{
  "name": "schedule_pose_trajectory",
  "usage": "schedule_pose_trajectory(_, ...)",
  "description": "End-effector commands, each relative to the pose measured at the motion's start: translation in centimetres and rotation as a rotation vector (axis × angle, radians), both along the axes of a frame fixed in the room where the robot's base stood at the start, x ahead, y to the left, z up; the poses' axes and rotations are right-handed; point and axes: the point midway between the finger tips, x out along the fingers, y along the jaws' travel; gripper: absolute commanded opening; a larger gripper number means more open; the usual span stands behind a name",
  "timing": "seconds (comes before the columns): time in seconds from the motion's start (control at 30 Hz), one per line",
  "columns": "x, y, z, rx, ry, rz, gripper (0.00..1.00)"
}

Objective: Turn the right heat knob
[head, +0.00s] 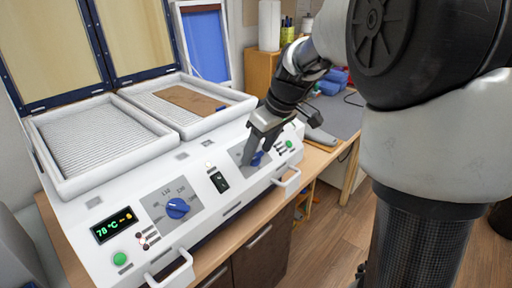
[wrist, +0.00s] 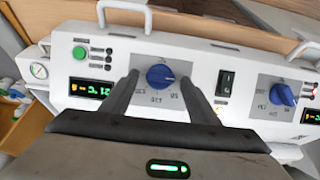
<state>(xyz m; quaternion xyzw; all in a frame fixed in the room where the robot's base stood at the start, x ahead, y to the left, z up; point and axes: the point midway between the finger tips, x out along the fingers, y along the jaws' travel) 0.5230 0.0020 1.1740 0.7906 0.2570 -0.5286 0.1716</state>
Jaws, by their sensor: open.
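The right heat knob (head: 257,158) is blue and sits on a grey dial plate on the white machine's sloped front panel. In the wrist view this knob (wrist: 160,77) shows between the two fingers, with a gap on each side. My gripper (head: 258,152) is open at the right knob, one finger on either side of it. In the wrist view my gripper (wrist: 160,88) points at the panel with its fingers apart. The fingers partly hide the knob and its dial in the head view. I cannot tell how deep they reach along it.
The left heat knob (head: 177,208) is on the same panel, with a black switch (head: 219,182) between the knobs. A green button (head: 289,144) and a white handle (head: 287,181) are close to the right knob. A brown sheet (head: 190,99) lies on the right tray.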

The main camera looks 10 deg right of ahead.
Motion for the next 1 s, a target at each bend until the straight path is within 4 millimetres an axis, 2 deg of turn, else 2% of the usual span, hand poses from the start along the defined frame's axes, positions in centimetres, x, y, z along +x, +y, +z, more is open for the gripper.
schedule_pose_trajectory(0.27,0.07,0.06,-0.20,0.000,0.000,0.000,0.55)
schedule_pose_trajectory(0.53,0.07,0.05,-0.17,0.000,0.000,0.000,0.14)
schedule_pose_trajectory(1.0,0.19,-0.13,-0.05,0.064,0.047,-0.090,0.14)
